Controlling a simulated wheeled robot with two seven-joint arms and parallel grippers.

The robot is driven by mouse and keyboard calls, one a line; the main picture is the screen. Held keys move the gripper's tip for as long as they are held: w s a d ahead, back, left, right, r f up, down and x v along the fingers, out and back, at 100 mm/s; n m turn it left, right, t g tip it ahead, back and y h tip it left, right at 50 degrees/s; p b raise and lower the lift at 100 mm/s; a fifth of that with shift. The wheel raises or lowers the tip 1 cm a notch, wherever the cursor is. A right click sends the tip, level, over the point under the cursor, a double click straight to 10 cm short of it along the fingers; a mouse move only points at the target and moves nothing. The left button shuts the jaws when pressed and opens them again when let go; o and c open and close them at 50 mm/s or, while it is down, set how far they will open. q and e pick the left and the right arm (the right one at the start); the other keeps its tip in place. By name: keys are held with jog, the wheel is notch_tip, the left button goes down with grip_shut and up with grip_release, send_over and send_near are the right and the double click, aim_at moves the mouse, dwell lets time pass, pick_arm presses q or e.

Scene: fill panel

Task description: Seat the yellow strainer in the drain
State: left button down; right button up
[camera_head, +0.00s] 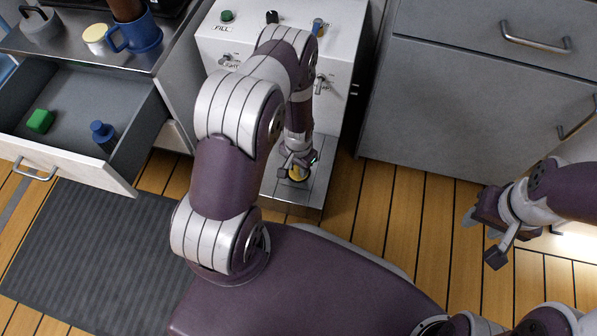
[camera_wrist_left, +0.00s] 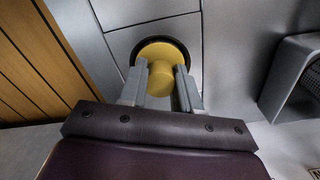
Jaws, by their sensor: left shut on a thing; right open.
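The yellow strainer (camera_head: 298,172) is at my left gripper (camera_head: 294,165), low over the grey floor of the white panel. In the left wrist view the strainer (camera_wrist_left: 160,72) shows a round disc with a knob toward me. The fingers of my left gripper (camera_wrist_left: 160,92) are shut on the knob. The dark round drain (camera_wrist_left: 184,48) shows as a ring around the disc's upper and right edge. Whether the disc is in the drain or just above it I cannot tell. My right gripper (camera_head: 486,222) is open and empty, far right above the wooden floor.
The white panel (camera_head: 340,50) with knobs and switches rises behind my left arm. An open drawer (camera_head: 75,85) at left holds a green block (camera_head: 40,121) and a blue bottle (camera_head: 103,135). A blue mug (camera_head: 140,35) stands on the counter. Grey cabinets (camera_head: 450,95) are at right.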

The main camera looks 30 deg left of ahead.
pick_arm(q)
jog(key=shift+f, duration=0.55)
jog(key=c, duration=1.1)
grip_release()
pick_arm(e)
jog(key=shift+f, duration=0.35)
